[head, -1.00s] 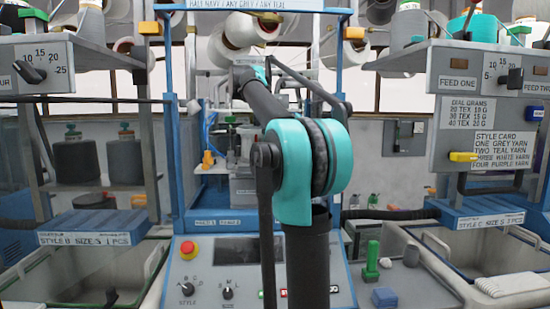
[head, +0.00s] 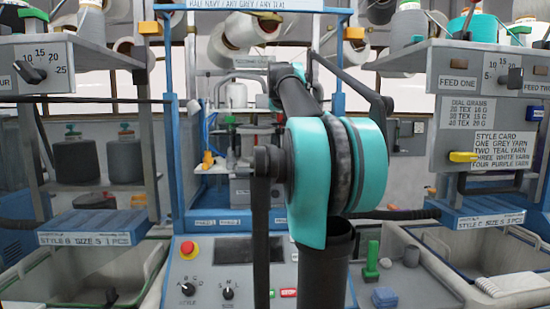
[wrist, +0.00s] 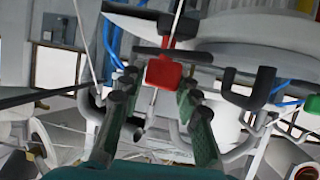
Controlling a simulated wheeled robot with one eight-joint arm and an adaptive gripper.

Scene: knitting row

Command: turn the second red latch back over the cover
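A red latch (wrist: 163,72) with a short block-shaped end shows in the wrist view, beside a dark bar. My gripper (wrist: 158,82) is open, its two green-and-black fingers on either side of the view. The red block lies between or just beyond the fingertips; I cannot tell whether they touch it. A pale rounded surface (wrist: 245,58), perhaps the cover, lies behind and to the right. In the head view my arm hides my gripper and the latches.
A control panel (head: 208,275) with a red button (head: 187,247) is in front. Shelves with yarn cones stand on both sides. A black hook (wrist: 248,90) is right of my fingers.

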